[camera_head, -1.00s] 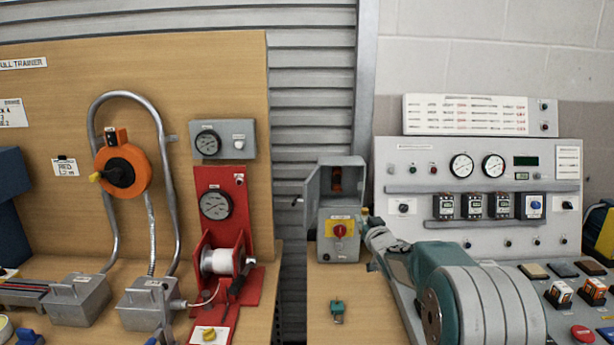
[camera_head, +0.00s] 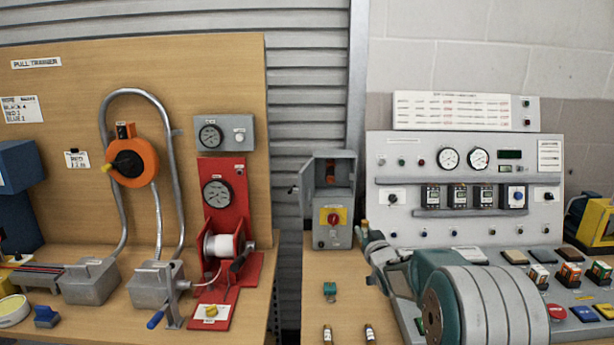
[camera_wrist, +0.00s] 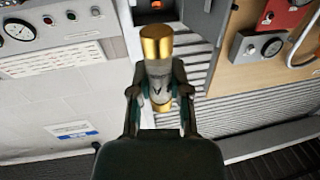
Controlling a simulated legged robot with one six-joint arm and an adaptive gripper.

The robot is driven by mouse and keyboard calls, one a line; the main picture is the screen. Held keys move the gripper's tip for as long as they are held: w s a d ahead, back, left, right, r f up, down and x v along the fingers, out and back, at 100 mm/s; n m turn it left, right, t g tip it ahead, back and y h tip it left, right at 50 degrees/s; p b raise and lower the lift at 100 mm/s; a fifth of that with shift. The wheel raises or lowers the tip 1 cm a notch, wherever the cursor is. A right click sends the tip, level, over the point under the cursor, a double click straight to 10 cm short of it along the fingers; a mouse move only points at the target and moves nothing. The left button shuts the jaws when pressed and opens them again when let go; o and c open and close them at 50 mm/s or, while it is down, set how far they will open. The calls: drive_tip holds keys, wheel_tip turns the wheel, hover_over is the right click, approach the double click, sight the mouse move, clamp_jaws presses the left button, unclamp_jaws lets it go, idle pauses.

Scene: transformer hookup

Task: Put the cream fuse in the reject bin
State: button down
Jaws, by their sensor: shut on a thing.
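My gripper (camera_wrist: 160,100) is shut on a fuse (camera_wrist: 157,72) with brass end caps and a pale, greyish body, partly covered by the fingers. Whether the body is cream is hard to tell. In the head view my gripper (camera_head: 374,246) is small beyond my arm, in front of the grey switch box, with a brassy tip of the fuse (camera_head: 364,226) showing. Two other fuses, a left one (camera_head: 327,335) and a right one (camera_head: 369,333), stand at the bench's front, cut by the picture edge. I cannot make out a reject bin.
An open grey switch box (camera_head: 333,215) with a red knob stands behind my gripper. A green part (camera_head: 330,290) lies on the bench. A meter panel (camera_head: 465,190) stands right. A red winch (camera_head: 222,245) and blue box (camera_head: 18,195) are left. A gap separates the benches.

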drive_tip(key=s+f+m+h, duration=0.1)
drive_tip(key=s+f, duration=0.9)
drive_tip(key=f, duration=0.3)
drive_tip(key=s+f+m+h, duration=0.1)
drive_tip(key=s+f+h, duration=0.1)
drive_tip(key=s+f, duration=0.9)
wheel_tip(320, 180, down, 3)
drive_tip(key=shift+s+f, duration=0.2)
drive_tip(key=shift+s, duration=0.1)
